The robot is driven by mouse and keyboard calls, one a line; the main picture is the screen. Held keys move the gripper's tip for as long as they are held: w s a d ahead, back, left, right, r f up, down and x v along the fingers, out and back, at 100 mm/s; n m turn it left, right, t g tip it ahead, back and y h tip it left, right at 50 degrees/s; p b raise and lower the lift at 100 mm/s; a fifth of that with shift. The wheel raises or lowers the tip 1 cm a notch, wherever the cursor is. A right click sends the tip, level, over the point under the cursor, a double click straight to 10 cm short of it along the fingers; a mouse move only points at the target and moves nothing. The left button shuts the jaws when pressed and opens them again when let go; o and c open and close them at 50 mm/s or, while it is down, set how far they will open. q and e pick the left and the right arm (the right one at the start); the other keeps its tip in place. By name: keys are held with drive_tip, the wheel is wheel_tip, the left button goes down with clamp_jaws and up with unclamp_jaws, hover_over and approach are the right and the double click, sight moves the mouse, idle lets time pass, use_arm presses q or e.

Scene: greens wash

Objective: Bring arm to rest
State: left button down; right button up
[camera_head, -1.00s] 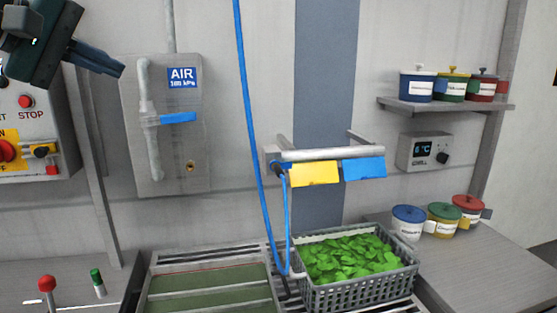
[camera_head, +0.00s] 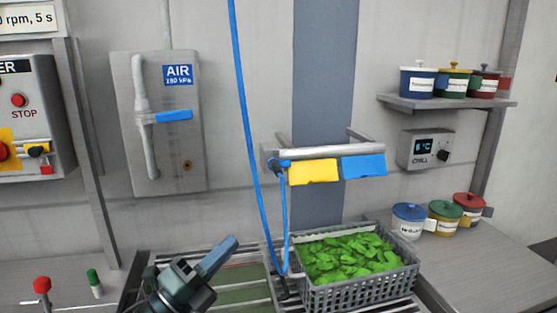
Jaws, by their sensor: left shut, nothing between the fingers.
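My left gripper (camera_head: 222,255) is low in the head view, above the green water of the wash tank (camera_head: 245,297). Its fingers are shut with nothing between them and point up and to the right. It is left of the grey crate (camera_head: 345,292) of green leaves (camera_head: 345,257) and apart from it. My right gripper is not in view.
A blue air hose (camera_head: 245,120) hangs down between my left gripper and the crate. A rail with yellow (camera_head: 312,171) and blue (camera_head: 363,166) tags is above the crate. An air valve panel (camera_head: 190,140) is on the wall. Lidded pots (camera_head: 409,219) stand at right.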

use_arm(q)
wheel_tip(320, 180, down, 12)
drive_tip(key=s+a+n+t+y, duration=0.25)
drive_tip(key=n+y, duration=0.45)
drive_tip(key=n, duration=0.6)
drive_tip(key=s+a+f+n+g+y, duration=0.2)
drive_tip(key=s+f+n+g+y, duration=0.4)
drive_tip(key=s+f+n, duration=0.8)
drive_tip(key=s+f+g, duration=0.2)
drive_tip(key=s+f, duration=0.1)
drive_tip(key=f, duration=0.4)
drive_tip(key=shift+s+a, duration=0.4)
